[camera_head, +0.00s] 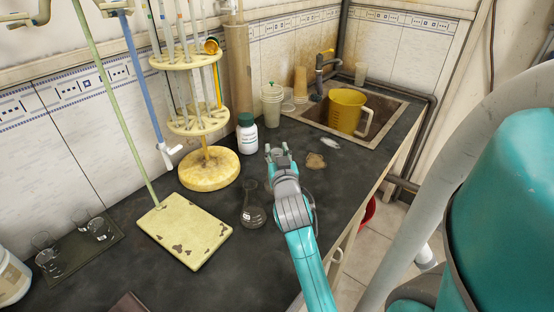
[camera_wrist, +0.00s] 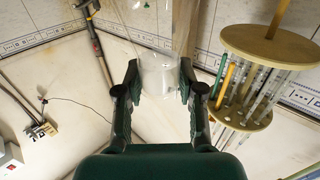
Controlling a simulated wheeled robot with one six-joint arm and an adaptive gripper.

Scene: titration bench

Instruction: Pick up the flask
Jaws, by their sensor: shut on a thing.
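A clear conical flask (camera_head: 253,214) with a small white mark shows in the head view, just left of my wrist, low over the dark bench. My gripper (camera_head: 277,152) is beyond and right of it in that view, with its fingers pointing away. In the wrist view my gripper (camera_wrist: 163,88) has its two dark fingers apart, on either side of clear glass (camera_wrist: 155,60) with a whitish patch. The gripper is shut on this glass, which I take to be the flask. The glass is see-through, so its exact contact with the fingers is hard to tell.
A yellow pipette stand (camera_head: 208,170), a white bottle with a green cap (camera_head: 247,137) and a stained yellow plate (camera_head: 185,228) stand near. Small beakers (camera_head: 100,229) are at the left. The sink (camera_head: 381,137) holds a yellow jug (camera_head: 346,108). The bench's right edge is close.

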